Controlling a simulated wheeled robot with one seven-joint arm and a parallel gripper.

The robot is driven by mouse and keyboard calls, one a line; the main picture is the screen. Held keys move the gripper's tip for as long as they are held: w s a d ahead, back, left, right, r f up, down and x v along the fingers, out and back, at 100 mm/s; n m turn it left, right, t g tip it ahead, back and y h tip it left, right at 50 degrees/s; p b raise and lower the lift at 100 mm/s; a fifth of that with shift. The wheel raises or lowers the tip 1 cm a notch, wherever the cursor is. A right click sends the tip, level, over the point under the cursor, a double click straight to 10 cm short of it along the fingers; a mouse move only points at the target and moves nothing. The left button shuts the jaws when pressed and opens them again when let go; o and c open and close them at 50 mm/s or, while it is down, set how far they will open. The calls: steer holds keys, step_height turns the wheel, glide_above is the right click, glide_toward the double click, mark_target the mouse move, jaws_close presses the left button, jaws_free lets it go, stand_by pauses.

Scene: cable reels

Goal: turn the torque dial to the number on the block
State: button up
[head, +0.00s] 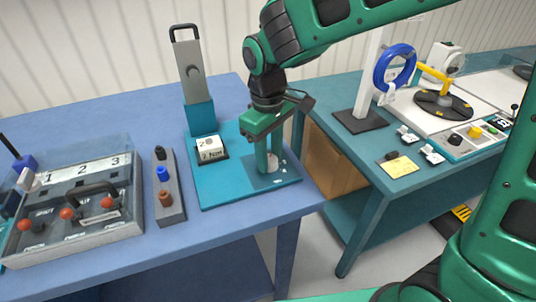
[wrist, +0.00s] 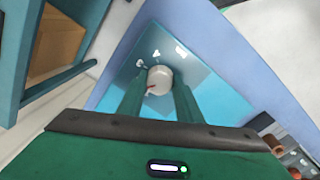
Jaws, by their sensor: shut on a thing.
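The torque dial (wrist: 159,80) is a round white knob with a red pointer mark, set on a teal base plate (head: 235,188). Numbers are printed on the plate around it, too small to read surely. My gripper (head: 267,168) points down over the dial and its two fingers are shut on it. In the wrist view my gripper (wrist: 158,88) has a finger on each side of the dial. The white block (head: 209,148) sits on the same plate to the left, marked "2" on top and "2 Nm" on its front. In the head view the fingers partly hide the dial (head: 272,165).
A tall grey tool (head: 187,65) with a handle stands in a teal holder behind the block. A grey rack (head: 165,190) with coloured knobs and a numbered box (head: 80,205) stand to the left. A second teal table (head: 385,195) with a blue ring (head: 380,68) stands to the right.

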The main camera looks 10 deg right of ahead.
steer(key=shift+w+r+m, duration=0.1)
steer(key=shift+w+m, duration=0.05)
steer(key=shift+m, duration=0.65)
steer(key=o, duration=1)
steer(key=shift+o, duration=0.2)
step_height(320, 180, up, 11)
steer(key=shift+a, duration=0.15)
steer(key=shift+f, duration=0.2)
